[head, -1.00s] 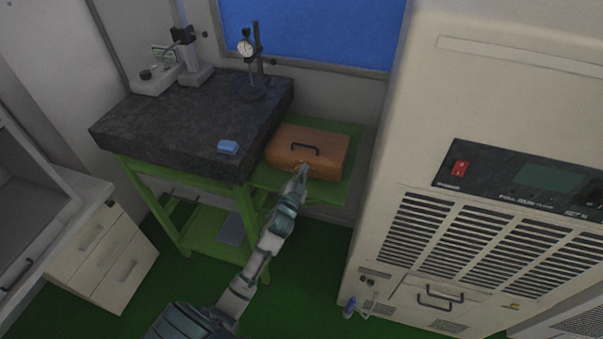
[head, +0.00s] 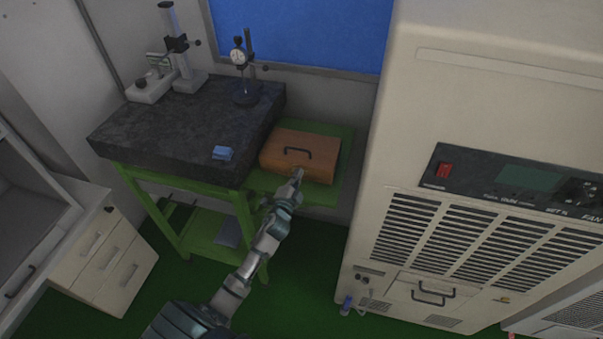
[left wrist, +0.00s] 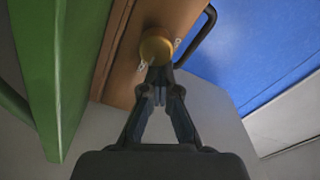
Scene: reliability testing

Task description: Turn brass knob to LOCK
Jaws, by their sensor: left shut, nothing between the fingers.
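The brass knob (left wrist: 155,46) is round and sits on the front face of a brown wooden case (head: 318,167), which has a dark handle on top. Small light marks lie on either side of the knob in the left wrist view; I cannot read them. My left gripper (head: 298,174) is at the front of the case in the head view. In the left wrist view my left gripper (left wrist: 159,82) is shut, its fingertips together just below the knob. I cannot tell whether they touch it. My right gripper is not in view.
The case stands on a green shelf (head: 342,195) beside a dark granite plate (head: 150,143) on a green stand. A blue block (head: 222,153) and a dial gauge (head: 239,57) are on the plate. A tall beige cabinet (head: 470,100) stands close on the right.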

